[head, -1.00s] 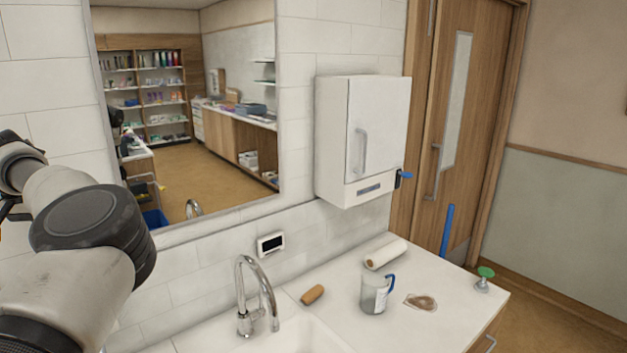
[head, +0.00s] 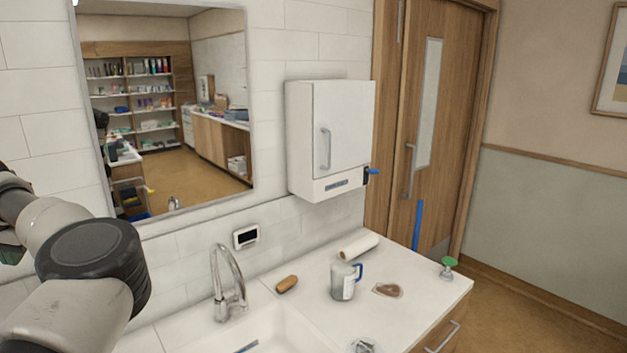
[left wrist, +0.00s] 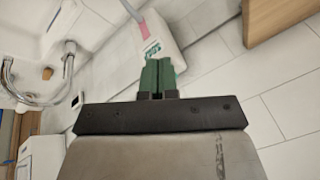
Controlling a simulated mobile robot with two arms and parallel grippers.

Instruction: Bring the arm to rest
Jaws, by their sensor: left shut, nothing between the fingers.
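My left arm (head: 75,270) comes in at the left edge of the head view, raised in front of the tiled wall and mirror. In the left wrist view my left gripper (left wrist: 157,70) has its green fingers together, with nothing between them. A white and pink item with green lettering (left wrist: 158,40) lies beyond the fingertips; I cannot tell whether they touch it. My right gripper is in neither view.
The counter (head: 405,318) has a sink, a tap (head: 228,285), a brown roll (head: 287,284), a jug with a blue handle (head: 344,281), a white roll (head: 358,246) and a green-topped item (head: 448,267). A wall cabinet (head: 340,130) and mirror (head: 170,110) hang above.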

